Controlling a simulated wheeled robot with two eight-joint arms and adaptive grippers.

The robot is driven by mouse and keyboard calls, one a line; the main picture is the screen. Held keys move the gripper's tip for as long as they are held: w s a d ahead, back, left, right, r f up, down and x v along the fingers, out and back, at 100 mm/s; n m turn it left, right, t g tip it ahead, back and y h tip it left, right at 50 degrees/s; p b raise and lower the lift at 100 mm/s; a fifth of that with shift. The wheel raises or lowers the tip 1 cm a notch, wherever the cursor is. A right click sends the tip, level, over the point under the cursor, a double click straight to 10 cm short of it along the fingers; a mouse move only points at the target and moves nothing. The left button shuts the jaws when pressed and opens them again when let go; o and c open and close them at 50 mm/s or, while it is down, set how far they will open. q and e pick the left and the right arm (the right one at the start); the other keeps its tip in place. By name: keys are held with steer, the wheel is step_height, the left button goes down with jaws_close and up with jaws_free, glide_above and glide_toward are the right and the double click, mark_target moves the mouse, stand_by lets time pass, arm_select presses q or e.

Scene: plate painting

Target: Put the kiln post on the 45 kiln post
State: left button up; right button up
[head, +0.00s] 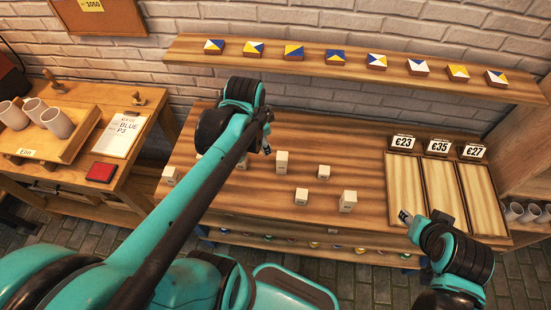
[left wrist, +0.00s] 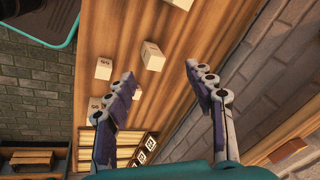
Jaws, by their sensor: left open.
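Several pale cream kiln posts stand on the wooden bench, such as one in the middle (head: 282,161), one to its right (head: 324,172) and two nearer the front (head: 301,196) (head: 348,200). Their small labels are too small to read surely, so I cannot tell which is the 45 kiln post. My left gripper (head: 267,139) is above the bench, behind the middle post. In the left wrist view the left gripper (left wrist: 158,70) is open and empty, with a post (left wrist: 153,57) beyond its fingertips and another (left wrist: 104,68) farther left. My right gripper (head: 405,216) hangs at the bench's front right; its jaws are unclear.
Price signs (head: 438,147) stand behind wooden panels at the bench's right. A shelf (head: 225,55) with painted tiles runs along the wall above. A side table at left holds cups (head: 57,122), a clipboard (head: 120,135) and a red pad (head: 101,172). My left arm hides part of the bench.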

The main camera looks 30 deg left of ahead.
arm_select(q)
steer(key=s+d+r+n+t, duration=0.1)
steer(key=s+d+n+t, duration=0.2)
steer(key=s+d+n, duration=0.2)
steer(key=shift+s+d+n+t+h, duration=0.3)
steer(key=shift+s+d+n+h, duration=0.1)
steer(key=shift+d+n, duration=1.1)
steer(key=shift+d+r, duration=0.1)
steer(key=shift+d, duration=0.1)
